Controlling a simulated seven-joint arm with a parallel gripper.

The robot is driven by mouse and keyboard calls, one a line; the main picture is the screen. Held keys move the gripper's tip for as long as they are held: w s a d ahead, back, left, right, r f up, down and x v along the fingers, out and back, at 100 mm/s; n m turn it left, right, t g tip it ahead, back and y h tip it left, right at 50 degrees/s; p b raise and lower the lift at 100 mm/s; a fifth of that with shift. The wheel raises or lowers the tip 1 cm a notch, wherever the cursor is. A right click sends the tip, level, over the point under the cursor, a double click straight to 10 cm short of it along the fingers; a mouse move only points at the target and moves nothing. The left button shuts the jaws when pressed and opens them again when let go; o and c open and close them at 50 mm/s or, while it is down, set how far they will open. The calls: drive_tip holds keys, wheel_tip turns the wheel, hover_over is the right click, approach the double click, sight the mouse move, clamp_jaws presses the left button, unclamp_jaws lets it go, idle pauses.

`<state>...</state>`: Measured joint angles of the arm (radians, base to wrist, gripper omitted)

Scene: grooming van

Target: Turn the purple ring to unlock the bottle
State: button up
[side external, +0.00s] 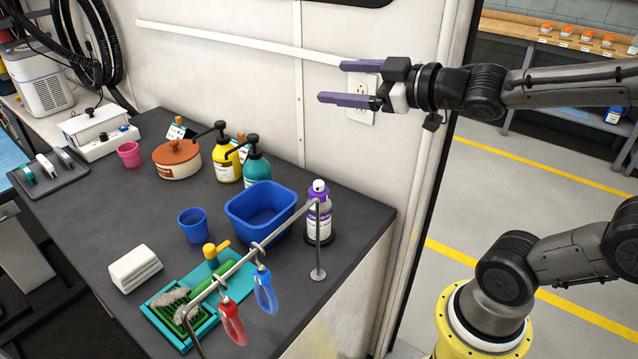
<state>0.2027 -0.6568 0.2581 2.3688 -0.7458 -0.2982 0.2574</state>
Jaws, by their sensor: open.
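The bottle (318,213) stands upright near the right edge of the dark counter, on a black round base. My gripper (330,82) is open and empty, with purple fingers pointing left. It is high above the counter, in front of the white wall, well above the bottle and apart from it.
A blue tub (262,232) stands left of the bottle. A metal rail (232,272) with red (232,322) and blue (265,290) handled tools hanging from it runs in front. Yellow (228,165) and teal (256,172) pump bottles stand behind. A wall outlet is near my gripper.

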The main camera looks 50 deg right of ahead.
drive_tip(key=s+a+f+m+g, duration=0.2)
drive_tip(key=s+f+m+g, duration=0.5)
drive_tip(key=s+f+g, duration=0.5)
wheel_tip(320, 180, up, 5)
drive_tip(key=w+m, duration=0.1)
drive_tip(key=m, duration=0.2)
drive_tip(key=m+g, duration=0.4)
drive_tip(key=m, duration=0.1)
hover_over(319, 182)
drive_tip(key=f, duration=0.1)
wheel_tip(319, 182, down, 14)
drive_tip(key=shift+r, duration=0.2)
